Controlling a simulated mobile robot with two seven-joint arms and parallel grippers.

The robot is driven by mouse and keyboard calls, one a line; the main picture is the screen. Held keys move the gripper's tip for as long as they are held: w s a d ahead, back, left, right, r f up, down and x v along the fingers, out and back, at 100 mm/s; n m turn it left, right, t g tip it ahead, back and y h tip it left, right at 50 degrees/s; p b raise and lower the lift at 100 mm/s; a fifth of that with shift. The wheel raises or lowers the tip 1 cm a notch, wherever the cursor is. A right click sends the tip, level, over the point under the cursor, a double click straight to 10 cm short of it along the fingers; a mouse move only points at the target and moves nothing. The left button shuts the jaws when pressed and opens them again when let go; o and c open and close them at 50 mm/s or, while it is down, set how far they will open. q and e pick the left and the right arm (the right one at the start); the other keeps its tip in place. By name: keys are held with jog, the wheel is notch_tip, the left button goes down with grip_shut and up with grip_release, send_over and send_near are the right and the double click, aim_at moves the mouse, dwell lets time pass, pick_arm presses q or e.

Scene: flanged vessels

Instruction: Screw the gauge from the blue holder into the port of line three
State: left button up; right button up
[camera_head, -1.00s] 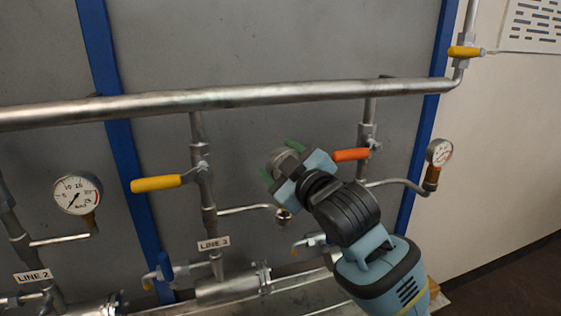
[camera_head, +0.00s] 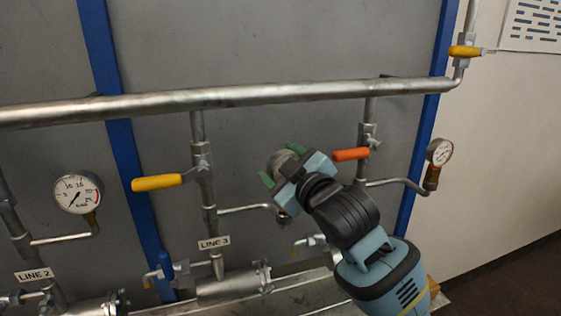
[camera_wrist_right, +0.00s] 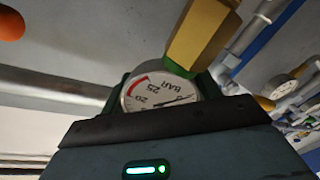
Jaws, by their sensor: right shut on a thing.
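My right gripper (camera_head: 281,164) is shut on a round gauge (camera_head: 278,159), gripping it between green fingertips. In the right wrist view the gauge's white dial (camera_wrist_right: 155,91) with a red arc sits between the fingers, and its brass stem (camera_wrist_right: 200,34) points up and away from the hand. The line three side tube (camera_head: 243,209) leads right to its port (camera_head: 284,219), just below the gripper and partly hidden by it. Whether the stem touches the port cannot be told. The LINE 3 label (camera_head: 214,242) is below the tube. The blue holder and my left gripper are not in view.
A yellow-handled valve (camera_head: 157,183) stands left of line three and an orange handle (camera_head: 351,154) is close to the right of my gripper. Other gauges are mounted at left (camera_head: 77,192) and right (camera_head: 439,152). A horizontal pipe (camera_head: 250,95) runs above.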

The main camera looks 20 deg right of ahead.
jog(key=shift+f, duration=0.65)
dwell(0.4)
jog(key=m+h, duration=0.1)
jog(key=h, duration=0.1)
jog(key=m+h, duration=0.3)
jog(key=h, duration=0.1)
jog(key=shift+d+h, duration=0.25)
jog(key=shift+h, duration=0.05)
jog(key=shift+s+d+m+g+h, duration=0.15)
jog(key=shift+m+g+h, duration=0.2)
jog(key=shift+m+h, duration=0.55)
jog(key=shift+w+d+m+g+h, duration=0.1)
jog(key=shift+m+g+h, duration=0.2)
jog(key=shift+m+h, duration=0.65)
jog(key=shift+s+d+m+g+h, duration=0.15)
jog(key=shift+m+g+h, duration=0.25)
jog(key=shift+h, duration=0.95)
jog(key=o, duration=1.2)
jog(key=shift+w, duration=0.1)
jog(key=shift+f, duration=0.1)
